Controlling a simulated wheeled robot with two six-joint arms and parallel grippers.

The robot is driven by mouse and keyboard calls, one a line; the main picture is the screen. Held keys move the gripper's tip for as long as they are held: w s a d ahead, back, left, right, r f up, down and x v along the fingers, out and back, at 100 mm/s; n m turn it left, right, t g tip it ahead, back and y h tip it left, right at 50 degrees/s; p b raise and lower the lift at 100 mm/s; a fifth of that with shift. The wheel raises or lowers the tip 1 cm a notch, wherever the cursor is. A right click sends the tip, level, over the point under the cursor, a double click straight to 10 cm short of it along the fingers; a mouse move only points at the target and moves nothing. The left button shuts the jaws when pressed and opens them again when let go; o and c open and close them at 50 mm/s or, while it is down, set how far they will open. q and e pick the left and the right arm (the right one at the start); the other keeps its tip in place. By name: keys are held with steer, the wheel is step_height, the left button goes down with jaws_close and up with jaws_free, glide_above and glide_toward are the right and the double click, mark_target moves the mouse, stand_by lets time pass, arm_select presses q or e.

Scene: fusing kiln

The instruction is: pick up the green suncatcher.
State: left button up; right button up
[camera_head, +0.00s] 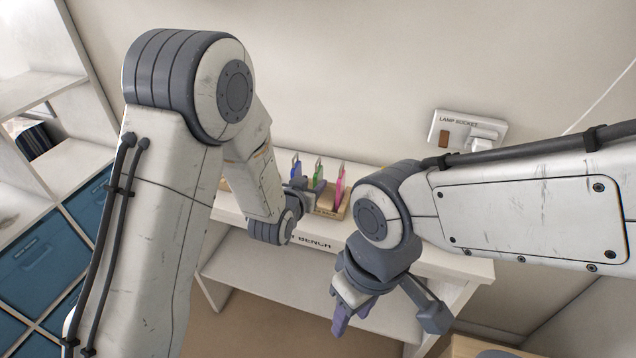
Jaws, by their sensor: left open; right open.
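The green suncatcher (318,173) stands upright in a wooden rack (328,213) on the bench, between a blue one and a pink one. Its lower part is partly hidden by my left gripper (303,190). That gripper is at the rack, in front of the blue and green pieces, and it is open. I cannot tell whether its fingers touch the green piece or stand around it. My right gripper (392,308) is open in front of the bench, low and well away from the rack. A purple part shows at its left finger; I cannot tell what it is.
The blue suncatcher (295,168) and the pink suncatcher (339,190) stand close on either side of the green one. The white bench (450,266) is against the wall, below a lamp socket (467,131). Shelves with blue bins (40,255) are at the left.

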mark_target(318, 178)
arm_select(q)
steer(key=p+x, duration=0.1)
steer(key=x, duration=0.3)
steer(key=shift+d+f+p, duration=0.1)
steer(key=shift+p, duration=0.25)
steer(key=shift+w+d+f, duration=0.1)
steer(key=shift+w+f, duration=0.1)
steer(key=shift+w, duration=0.2)
jaws_close()
stand_by(0.8)
